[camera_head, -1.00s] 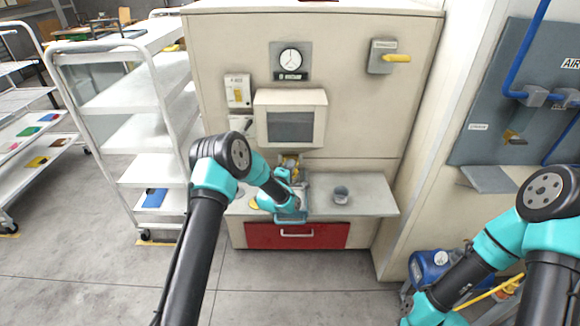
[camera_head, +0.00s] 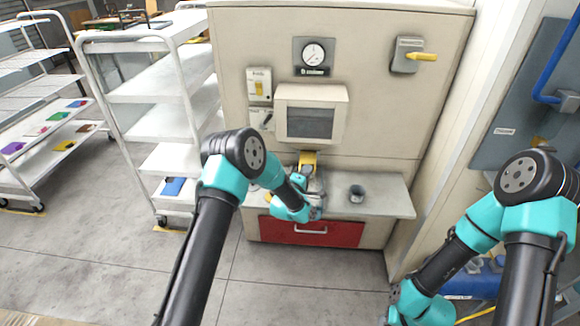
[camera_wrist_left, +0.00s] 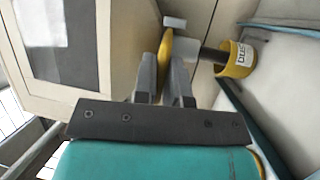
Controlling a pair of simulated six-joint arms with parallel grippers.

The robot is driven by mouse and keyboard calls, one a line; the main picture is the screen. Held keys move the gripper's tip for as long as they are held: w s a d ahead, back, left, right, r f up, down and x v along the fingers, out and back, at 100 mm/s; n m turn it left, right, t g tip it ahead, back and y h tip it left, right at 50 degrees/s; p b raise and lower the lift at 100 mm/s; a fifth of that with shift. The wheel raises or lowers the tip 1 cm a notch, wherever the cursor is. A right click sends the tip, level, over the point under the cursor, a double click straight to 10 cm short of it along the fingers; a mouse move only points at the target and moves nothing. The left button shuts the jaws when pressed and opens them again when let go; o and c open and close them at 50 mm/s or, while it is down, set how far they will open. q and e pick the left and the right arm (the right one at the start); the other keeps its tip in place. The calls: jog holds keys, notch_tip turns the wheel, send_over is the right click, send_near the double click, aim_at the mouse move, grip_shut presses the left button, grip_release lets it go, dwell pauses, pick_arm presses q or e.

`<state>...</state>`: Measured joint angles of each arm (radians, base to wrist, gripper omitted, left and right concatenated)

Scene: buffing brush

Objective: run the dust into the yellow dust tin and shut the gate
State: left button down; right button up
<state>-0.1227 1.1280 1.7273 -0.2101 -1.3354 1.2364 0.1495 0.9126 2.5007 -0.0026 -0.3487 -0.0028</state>
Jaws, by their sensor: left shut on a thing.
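In the left wrist view, my left gripper (camera_wrist_left: 168,72) is shut on a thin yellow piece (camera_wrist_left: 165,47), which looks like the gate's handle. The yellow dust tin (camera_wrist_left: 238,58), with a dark-lettered label, is to its right in that view. A dark narrow band runs from near the gripped piece to the tin's mouth; I cannot tell whether it is falling dust or a pipe. In the head view, my left gripper (camera_head: 311,182) is at the cabinet front, just below a yellow part (camera_head: 308,160). The tin is mostly hidden there by my arm. My right gripper is out of view.
A box with a dark window (camera_head: 312,120) juts out above my left gripper. A white rack (camera_head: 150,120) stands at the left.

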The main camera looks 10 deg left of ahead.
pick_arm(q)
jog(key=shift+s+r, duration=0.1)
jog(key=shift+s, duration=0.1)
jog(key=c, duration=1.2)
grip_release()
jog(key=v, duration=1.7)
jog(key=shift+s, duration=0.25)
